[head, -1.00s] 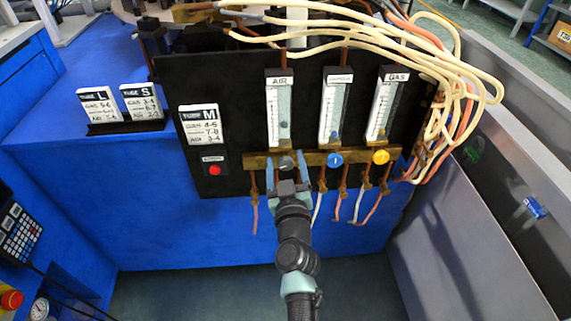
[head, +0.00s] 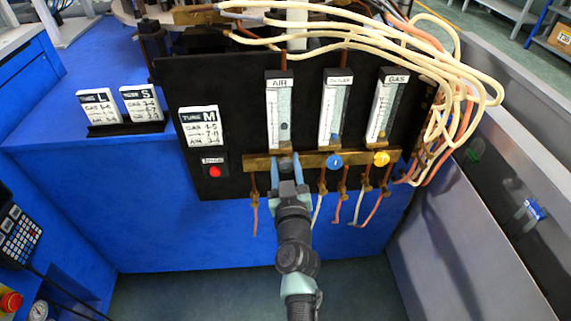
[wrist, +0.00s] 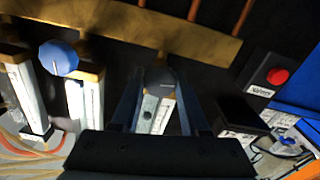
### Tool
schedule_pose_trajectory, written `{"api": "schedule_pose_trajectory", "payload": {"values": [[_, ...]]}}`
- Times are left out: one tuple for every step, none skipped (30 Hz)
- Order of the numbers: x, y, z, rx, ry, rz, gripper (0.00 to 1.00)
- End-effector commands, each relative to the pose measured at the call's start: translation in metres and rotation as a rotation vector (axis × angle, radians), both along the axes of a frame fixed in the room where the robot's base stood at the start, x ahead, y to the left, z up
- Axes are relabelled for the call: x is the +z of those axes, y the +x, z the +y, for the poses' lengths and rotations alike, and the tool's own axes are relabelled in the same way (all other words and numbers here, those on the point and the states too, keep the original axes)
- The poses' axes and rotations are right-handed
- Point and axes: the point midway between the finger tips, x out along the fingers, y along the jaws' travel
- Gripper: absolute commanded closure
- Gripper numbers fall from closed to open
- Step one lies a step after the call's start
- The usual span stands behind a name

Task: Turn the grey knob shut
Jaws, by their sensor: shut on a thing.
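The grey knob (head: 287,165) sits on the brass bar below the AIR flow tube (head: 279,108). In the wrist view the grey knob (wrist: 160,77) shows its face, with a thin pale line on it. My gripper (head: 286,159) reaches up from below, with one blue finger on each side of the knob. It is shut on the knob. In the wrist view my gripper (wrist: 159,88) has its fingers on the left and right of the knob. A dark float shows low in the AIR tube.
A blue knob (head: 335,160) and a yellow knob (head: 381,159) sit to the right on the same brass bar (head: 310,160). A red button (head: 215,171) is to the left on the black panel. Pale hoses (head: 465,100) hang at the right. Open floor lies below.

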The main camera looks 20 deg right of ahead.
Motion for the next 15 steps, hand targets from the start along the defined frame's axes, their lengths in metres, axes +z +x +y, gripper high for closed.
{"api": "schedule_pose_trajectory", "payload": {"values": [[-0.0009, -0.0002, 0.0001, 0.0, 0.037, -0.01, 1.0], [-0.001, -0.0002, 0.0, 0.0, 0.064, -0.017, 1.0], [-0.0011, -0.0003, -0.0002, 0.001, 0.101, -0.028, 1.0], [-0.0011, -0.0003, -0.0003, 0.001, 0.128, -0.036, 1.0], [-0.0011, -0.0003, -0.0004, 0.001, 0.155, -0.043, 1.0], [-0.0011, -0.0004, -0.0006, 0.0, 0.189, -0.053, 1.0], [-0.0011, -0.0004, -0.0007, 0.0, 0.213, -0.06, 1.0], [-0.001, -0.0004, -0.0008, 0.0, 0.235, -0.067, 1.0], [-0.001, -0.0006, -0.0009, 0.0, 0.26, -0.074, 1.0], [-0.001, -0.0006, -0.0009, 0.0, 0.275, -0.078, 1.0], [-0.0009, -0.0006, -0.0009, 0.0, 0.289, -0.082, 1.0], [-0.0009, -0.0006, -0.001, 0.0, 0.302, -0.086, 1.0], [-0.0008, -0.0006, -0.001, 0.0, 0.31, -0.088, 1.0], [-0.0008, -0.0006, -0.0011, 0.0, 0.314, -0.089, 1.0], [-0.0008, -0.0006, -0.0011, 0.0, 0.317, -0.09, 1.0]]}}
